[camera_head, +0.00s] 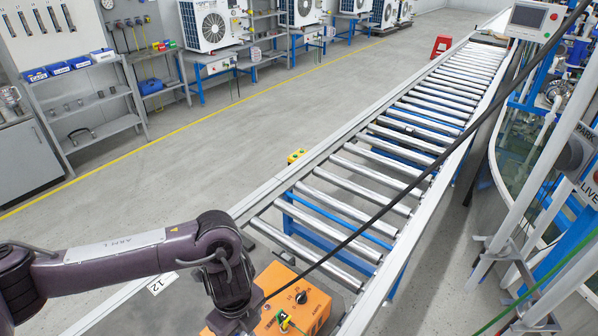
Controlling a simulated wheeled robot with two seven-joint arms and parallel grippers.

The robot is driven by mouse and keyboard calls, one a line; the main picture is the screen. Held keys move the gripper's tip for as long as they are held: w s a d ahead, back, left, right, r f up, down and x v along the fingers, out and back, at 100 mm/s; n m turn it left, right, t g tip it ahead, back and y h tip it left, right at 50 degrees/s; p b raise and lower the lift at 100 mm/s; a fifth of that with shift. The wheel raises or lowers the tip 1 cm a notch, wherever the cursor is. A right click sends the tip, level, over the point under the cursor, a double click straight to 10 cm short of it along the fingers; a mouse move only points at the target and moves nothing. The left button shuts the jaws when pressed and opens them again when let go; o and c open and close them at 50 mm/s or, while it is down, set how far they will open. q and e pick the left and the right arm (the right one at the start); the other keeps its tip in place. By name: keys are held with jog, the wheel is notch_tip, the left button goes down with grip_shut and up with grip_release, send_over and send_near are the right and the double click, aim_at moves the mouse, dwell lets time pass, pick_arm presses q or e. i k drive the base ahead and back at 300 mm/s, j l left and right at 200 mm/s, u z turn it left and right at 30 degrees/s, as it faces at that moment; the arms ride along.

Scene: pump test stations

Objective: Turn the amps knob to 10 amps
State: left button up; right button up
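An orange box (307,312) sits at the near end of the roller conveyor, at the bottom of the head view. A black round knob (301,297) is on its top, with small marks around it. The marks are too small to read, so I cannot tell its setting or confirm that it is the amps knob. My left arm comes in from the left and bends down beside the box, left of the knob. Its lower end is cut off by the bottom edge, and its gripper is not visible. My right gripper is not in view.
A green and yellow part (284,322) is on the box beside the knob. A black cable crosses over the conveyor (345,190). Pipework and posts with PARK and LIVE signs (580,152) stand at right. The floor at left is clear.

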aim_at(301, 298)
jog(key=k+l, duration=0.15)
jog(key=k, duration=0.25)
jog(key=k+l, duration=0.2)
jog(key=k, duration=0.2)
